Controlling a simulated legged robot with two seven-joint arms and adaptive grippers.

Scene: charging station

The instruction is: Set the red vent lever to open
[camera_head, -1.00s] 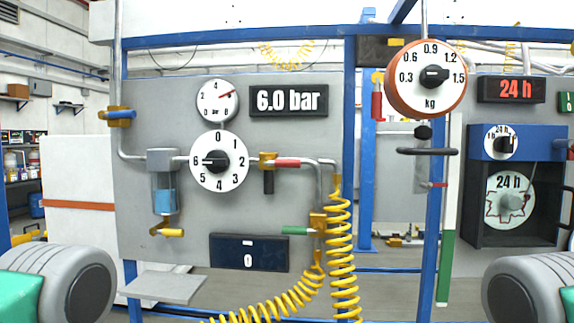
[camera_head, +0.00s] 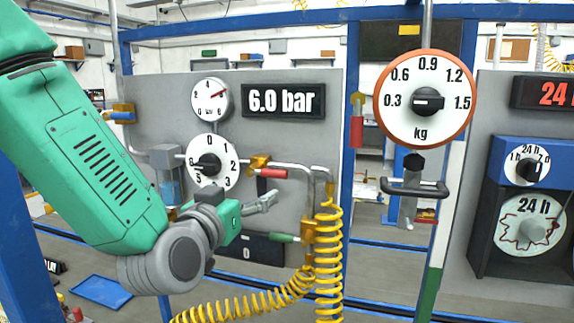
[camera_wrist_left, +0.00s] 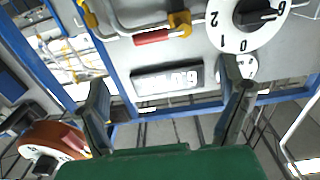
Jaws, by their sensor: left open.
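A red lever (camera_head: 273,173) lies horizontal along the pipe, beside a yellow valve body right of the white 0–6 dial. It also shows in the left wrist view (camera_wrist_left: 152,37), upside down. A second red handle (camera_head: 357,132) hangs upright below a yellow fitting on the blue post. I see no label telling which is the vent lever. My left gripper (camera_head: 268,201) is open and empty, a little below the horizontal lever in the picture. In the left wrist view its fingers (camera_wrist_left: 165,76) are spread, with the panel beyond them. My right gripper is not in view.
A green lever (camera_head: 285,238) and a coiled yellow hose (camera_head: 328,250) are right of and below my left gripper. The 0–6 dial (camera_head: 208,162) and the 6.0 bar display (camera_head: 283,101) are on the panel.

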